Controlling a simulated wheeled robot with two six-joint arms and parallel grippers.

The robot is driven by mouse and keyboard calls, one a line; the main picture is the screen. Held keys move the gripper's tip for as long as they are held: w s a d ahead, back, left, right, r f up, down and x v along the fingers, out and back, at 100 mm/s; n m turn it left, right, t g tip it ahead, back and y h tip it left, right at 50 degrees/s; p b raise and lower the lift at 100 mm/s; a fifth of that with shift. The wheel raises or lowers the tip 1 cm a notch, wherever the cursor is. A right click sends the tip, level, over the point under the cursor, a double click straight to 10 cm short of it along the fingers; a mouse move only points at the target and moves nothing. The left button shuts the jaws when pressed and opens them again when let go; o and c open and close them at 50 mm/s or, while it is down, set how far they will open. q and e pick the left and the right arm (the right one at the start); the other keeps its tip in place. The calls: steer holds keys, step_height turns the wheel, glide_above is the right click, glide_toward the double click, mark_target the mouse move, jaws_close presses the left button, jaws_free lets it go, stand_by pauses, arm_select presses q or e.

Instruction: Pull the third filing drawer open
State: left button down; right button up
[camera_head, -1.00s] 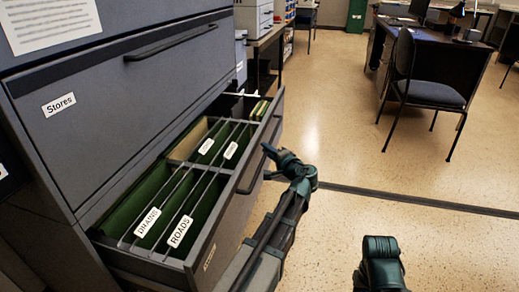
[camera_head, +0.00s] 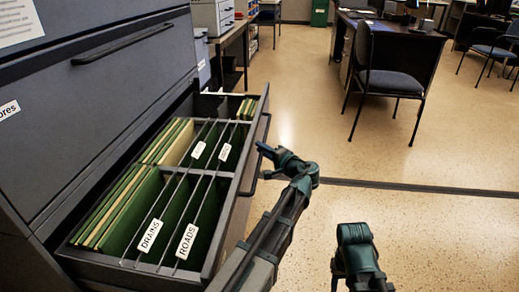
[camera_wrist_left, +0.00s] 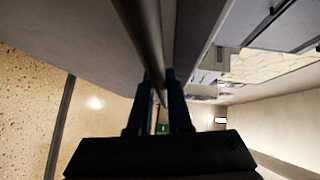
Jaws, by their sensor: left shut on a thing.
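A grey filing drawer (camera_head: 238,212) stands pulled well out of the cabinet, below a closed drawer. Green hanging folders and tabs reading DRAINS and ROADS show inside. Its dark bar handle (camera_head: 267,125) is on the front face. My left gripper (camera_head: 263,150) is at this handle, shut on it. In the left wrist view the bar (camera_wrist_left: 146,40) runs between the two fingers (camera_wrist_left: 161,92). My right arm (camera_head: 356,248) shows at the bottom, away from the drawer; its fingers cannot be made out. The drawer's own label is not readable now.
The closed drawer above (camera_head: 120,90) has its own bar handle. A chair (camera_head: 390,80) and a desk (camera_head: 425,48) stand at the back right. A side table (camera_head: 235,45) is beyond the cabinet. The speckled floor before the drawer is clear.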

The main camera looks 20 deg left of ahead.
stand_by(0.3)
arm_select(q)
steer(key=c, duration=0.8)
jaws_free()
steer(key=shift+c, duration=0.2)
steer(key=shift+d, duration=0.1)
arm_select(e)
steer(key=shift+d, duration=0.1)
